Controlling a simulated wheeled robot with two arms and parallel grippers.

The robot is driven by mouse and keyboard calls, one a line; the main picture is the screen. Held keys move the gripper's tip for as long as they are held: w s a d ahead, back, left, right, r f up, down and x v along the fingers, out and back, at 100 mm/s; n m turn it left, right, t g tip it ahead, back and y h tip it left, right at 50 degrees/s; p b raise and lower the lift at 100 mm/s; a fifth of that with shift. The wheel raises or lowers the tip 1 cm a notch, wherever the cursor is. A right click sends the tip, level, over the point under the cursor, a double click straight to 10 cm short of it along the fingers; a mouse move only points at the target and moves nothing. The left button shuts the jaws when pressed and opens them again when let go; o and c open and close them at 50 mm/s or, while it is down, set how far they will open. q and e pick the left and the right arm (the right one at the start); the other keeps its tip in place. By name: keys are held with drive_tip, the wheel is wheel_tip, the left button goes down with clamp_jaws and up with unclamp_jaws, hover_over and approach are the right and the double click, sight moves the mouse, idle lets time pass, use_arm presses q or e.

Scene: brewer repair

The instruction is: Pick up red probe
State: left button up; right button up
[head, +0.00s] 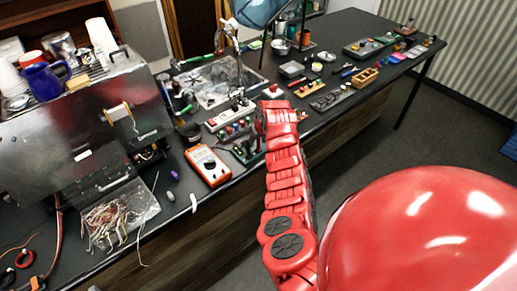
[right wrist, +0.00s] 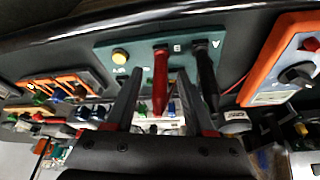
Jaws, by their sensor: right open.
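The red probe (right wrist: 160,82) stands in a socket marked B on a teal panel (right wrist: 97,58) in the right wrist view. A black probe (right wrist: 207,72) is beside it, in the socket marked A. My right gripper (right wrist: 159,88) is open, and the red probe shows between its two dark fingers. I cannot tell whether either finger touches it. In the head view my right gripper (head: 262,124) is over the bench's front edge, and the arm mostly hides the probes there. My left gripper is not in view.
An orange multimeter (head: 207,165) lies left of my right gripper and shows at the right wrist view's right (right wrist: 268,62). A yellow button (right wrist: 120,56) is on the panel. An open metal machine (head: 110,105) stands at left. Small parts trays (head: 330,97) line the bench at right.

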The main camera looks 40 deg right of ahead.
drive_tip(key=shift+b+x, duration=0.5)
drive_tip(key=shift+x, duration=0.7)
drive_tip(key=shift+s+r, duration=0.1)
clamp_jaws()
